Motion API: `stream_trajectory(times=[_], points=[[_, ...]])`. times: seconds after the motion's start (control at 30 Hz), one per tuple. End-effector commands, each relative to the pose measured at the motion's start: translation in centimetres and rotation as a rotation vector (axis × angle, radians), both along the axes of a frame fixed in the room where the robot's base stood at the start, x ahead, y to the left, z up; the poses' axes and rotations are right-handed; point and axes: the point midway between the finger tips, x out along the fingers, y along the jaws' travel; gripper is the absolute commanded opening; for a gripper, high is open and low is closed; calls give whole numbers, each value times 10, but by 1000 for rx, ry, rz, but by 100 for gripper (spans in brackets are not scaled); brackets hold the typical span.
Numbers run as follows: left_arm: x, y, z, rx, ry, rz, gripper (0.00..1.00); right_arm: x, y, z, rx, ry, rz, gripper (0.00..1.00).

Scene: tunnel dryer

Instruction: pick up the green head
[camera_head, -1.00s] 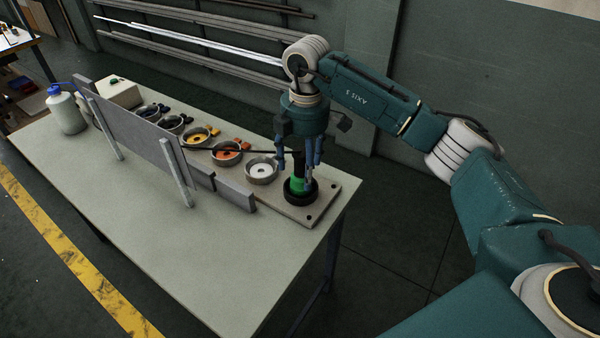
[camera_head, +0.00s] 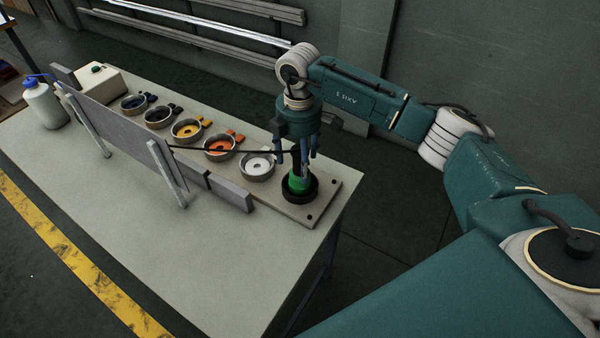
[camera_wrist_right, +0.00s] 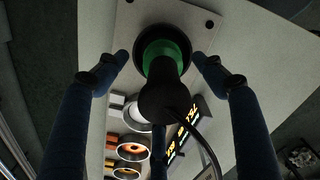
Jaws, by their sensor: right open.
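The green head (camera_head: 297,182) stands upright in a round black holder (camera_head: 300,196) at the near right end of the fixture plate. Its upper part is black, with a dark cable running off to the left. My right gripper (camera_head: 304,160) points down above it, with blue fingers around its black upper part. In the right wrist view the green head (camera_wrist_right: 163,55) lies between the spread fingers, with a gap on both sides. The fingers are open and not touching it there. My left gripper is not in view.
A row of round cups, including a white one (camera_head: 257,167) and an orange one (camera_head: 221,147), lines the plate left of the head. A grey upright panel (camera_head: 120,130) stands in front of them. A white bottle (camera_head: 46,105) stands far left. The table's front is clear.

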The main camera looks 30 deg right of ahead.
Motion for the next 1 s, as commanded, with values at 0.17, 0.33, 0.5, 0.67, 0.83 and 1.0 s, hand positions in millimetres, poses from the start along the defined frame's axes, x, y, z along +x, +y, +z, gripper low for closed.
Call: stream_trajectory(times=[0.17,0.33,0.5,0.67,0.83,1.0], points=[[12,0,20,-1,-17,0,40,-8,2,-23,0,6,1,69],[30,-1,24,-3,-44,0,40,-6,2,-44,0,2,2,69],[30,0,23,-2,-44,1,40,-6,2,-47,0,0,1,69],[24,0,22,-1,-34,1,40,-6,2,-47,0,1,1,55],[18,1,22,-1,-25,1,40,-6,2,-47,0,1,1,21],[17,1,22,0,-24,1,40,-4,2,-44,2,-4,1,0]])
